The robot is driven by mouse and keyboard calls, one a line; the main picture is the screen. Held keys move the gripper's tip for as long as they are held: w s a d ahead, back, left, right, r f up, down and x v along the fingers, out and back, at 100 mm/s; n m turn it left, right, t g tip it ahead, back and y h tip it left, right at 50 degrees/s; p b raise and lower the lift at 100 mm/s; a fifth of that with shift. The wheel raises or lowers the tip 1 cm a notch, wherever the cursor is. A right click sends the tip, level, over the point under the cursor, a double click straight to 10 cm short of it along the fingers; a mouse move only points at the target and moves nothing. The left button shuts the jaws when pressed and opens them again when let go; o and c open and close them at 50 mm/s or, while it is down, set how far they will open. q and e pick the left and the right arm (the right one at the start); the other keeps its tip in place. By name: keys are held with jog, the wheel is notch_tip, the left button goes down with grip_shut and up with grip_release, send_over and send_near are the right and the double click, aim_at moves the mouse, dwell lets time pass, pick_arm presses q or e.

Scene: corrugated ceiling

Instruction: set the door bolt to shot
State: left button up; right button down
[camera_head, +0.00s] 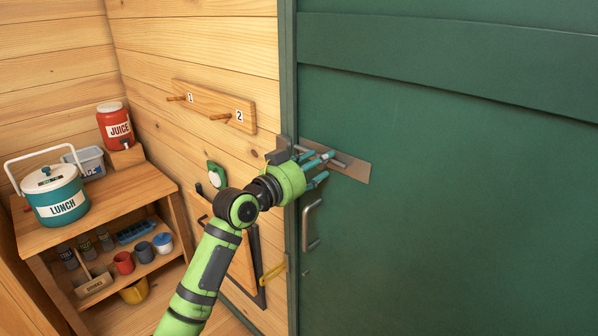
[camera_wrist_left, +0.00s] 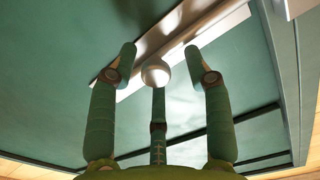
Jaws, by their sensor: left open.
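The door bolt's metal plate (camera_head: 354,168) is fixed across the green door (camera_head: 450,210) near its left edge. My left gripper (camera_head: 318,168) is at the plate, its fingers partly covering the bolt in the head view. In the left wrist view, the bolt's round silvery knob (camera_wrist_left: 155,73) sits between the open outer fingers of my left gripper (camera_wrist_left: 161,58), with the middle finger just below it. I cannot tell whether any finger touches the knob. A grey keeper (camera_head: 283,144) sits on the frame beside the door edge. The bolt's end is hidden behind the gripper. My right gripper is not in view.
A door handle (camera_head: 311,224) sits below the bolt. A peg board (camera_head: 214,104) hangs on the wooden wall. At left, a shelf unit (camera_head: 120,190) holds a lunch cooler (camera_head: 56,194), a juice jug (camera_head: 115,127) and several cups. The door's right side is clear.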

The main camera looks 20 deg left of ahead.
pick_arm(q)
jog(key=v, duration=1.1)
jog(key=shift+a, duration=0.15)
jog(key=shift+r, duration=0.1)
